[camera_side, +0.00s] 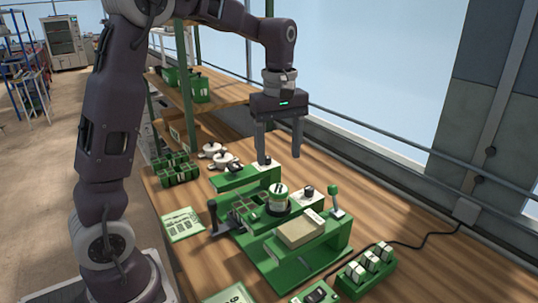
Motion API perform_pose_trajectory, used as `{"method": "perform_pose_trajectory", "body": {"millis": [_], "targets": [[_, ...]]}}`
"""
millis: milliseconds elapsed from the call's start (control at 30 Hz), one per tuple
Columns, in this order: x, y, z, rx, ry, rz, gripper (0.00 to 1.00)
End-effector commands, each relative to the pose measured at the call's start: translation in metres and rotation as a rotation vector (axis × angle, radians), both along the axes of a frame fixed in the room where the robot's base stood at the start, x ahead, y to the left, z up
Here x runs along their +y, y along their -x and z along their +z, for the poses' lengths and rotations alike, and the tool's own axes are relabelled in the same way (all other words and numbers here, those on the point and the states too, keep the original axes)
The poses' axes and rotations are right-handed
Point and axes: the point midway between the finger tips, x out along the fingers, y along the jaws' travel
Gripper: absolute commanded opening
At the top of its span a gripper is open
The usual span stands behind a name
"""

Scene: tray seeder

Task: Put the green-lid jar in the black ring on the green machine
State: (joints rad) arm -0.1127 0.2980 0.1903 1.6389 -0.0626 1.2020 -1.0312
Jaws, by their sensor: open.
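The green-lid jar (278,190), white-bodied with green on top, stands upright on the green machine (272,260). The black ring (279,209) shows as a dark rim around the jar's base, so the jar appears to be in it; how deep it sits is too small to tell. My gripper (280,157) is open and empty, fingers pointing down, above the jar and apart from it.
The machine has a beige block (300,229) in front, a green-knobbed lever (334,194) at right and a black-handled lever (212,212) at left. White pots (222,159) and green trays (174,168) stand behind left. A green rack (366,272) stands front right.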

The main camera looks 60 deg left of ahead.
Motion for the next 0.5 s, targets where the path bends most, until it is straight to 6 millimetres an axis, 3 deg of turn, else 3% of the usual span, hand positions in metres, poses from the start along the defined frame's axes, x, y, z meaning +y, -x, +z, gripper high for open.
{"method": "perform_pose_trajectory", "body": {"millis": [67, 233, 300, 400, 500], "targets": [[-0.013, 0.018, 0.018, -0.049, 0.000, -0.109, 0.65], [-0.059, 0.107, 0.052, -0.231, -0.067, -0.620, 0.65], [-0.074, 0.145, 0.052, -0.301, -0.131, -0.842, 0.65], [-0.087, 0.188, 0.040, -0.369, -0.233, -1.103, 0.65], [-0.092, 0.211, 0.028, -0.400, -0.307, -1.258, 0.65]]}}
